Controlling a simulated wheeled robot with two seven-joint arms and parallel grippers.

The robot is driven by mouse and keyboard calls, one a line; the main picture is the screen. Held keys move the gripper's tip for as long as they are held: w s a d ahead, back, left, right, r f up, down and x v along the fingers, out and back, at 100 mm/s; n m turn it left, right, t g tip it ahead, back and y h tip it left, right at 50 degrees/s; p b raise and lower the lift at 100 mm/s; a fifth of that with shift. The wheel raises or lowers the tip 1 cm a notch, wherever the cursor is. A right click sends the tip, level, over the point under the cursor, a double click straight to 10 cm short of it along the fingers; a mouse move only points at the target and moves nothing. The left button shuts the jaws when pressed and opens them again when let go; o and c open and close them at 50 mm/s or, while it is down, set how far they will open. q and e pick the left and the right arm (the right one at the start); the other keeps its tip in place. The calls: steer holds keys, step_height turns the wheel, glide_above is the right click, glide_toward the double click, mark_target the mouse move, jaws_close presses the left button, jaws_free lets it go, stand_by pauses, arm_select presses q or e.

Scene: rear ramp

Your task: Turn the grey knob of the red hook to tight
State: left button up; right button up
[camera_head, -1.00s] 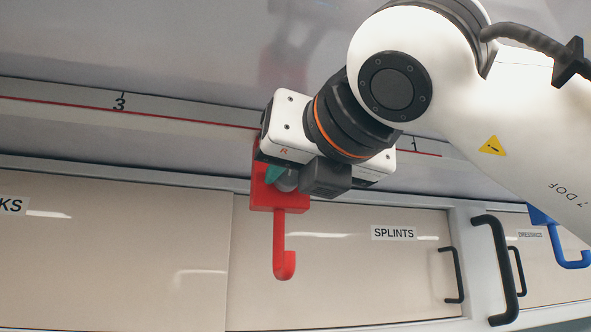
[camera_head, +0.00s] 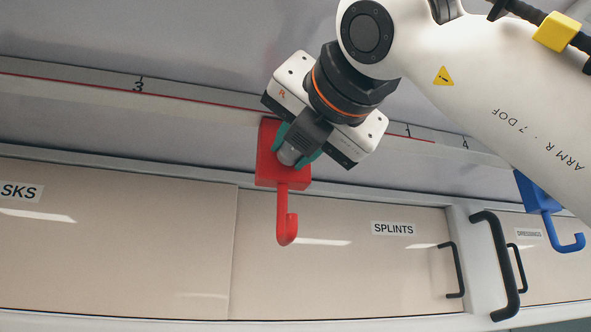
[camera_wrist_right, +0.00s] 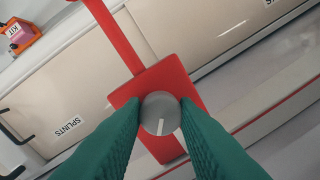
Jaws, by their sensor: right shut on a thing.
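The red hook (camera_head: 286,212) hangs from the rail, its red block at the top and its curved end pointing down. Its grey knob (camera_head: 288,156) sits on the front of the block. My right gripper (camera_head: 297,148) has its green fingers shut on the knob, one on each side. In the right wrist view the round grey knob (camera_wrist_right: 161,113) with a pale line mark lies between the green fingertips, in front of the red block (camera_wrist_right: 180,84). My left gripper is not in view.
A blue hook (camera_head: 540,200) hangs farther right, partly behind my right arm. Cabinet doors with labels such as SPLINTS (camera_head: 393,228) and black handles (camera_head: 496,265) lie below the rail. An orange kit box (camera_wrist_right: 18,36) shows in the right wrist view.

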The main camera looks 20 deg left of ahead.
steer(key=m+b, duration=0.2)
steer(key=m, duration=0.1)
steer(key=shift+f, duration=0.2)
steer(key=m+b, duration=0.2)
steer(key=m, duration=0.1)
steer(key=shift+t, duration=0.4)
steer(key=m+b, duration=0.1)
steer(key=m, duration=0.1)
steer(key=m+b, duration=0.1)
steer(key=m, duration=0.2)
steer(key=shift+r+t+h, duration=0.1)
steer(key=shift+t+h, duration=0.2)
steer(key=shift+h, duration=0.1)
steer(key=shift+m, duration=0.3)
steer(key=o, duration=1)
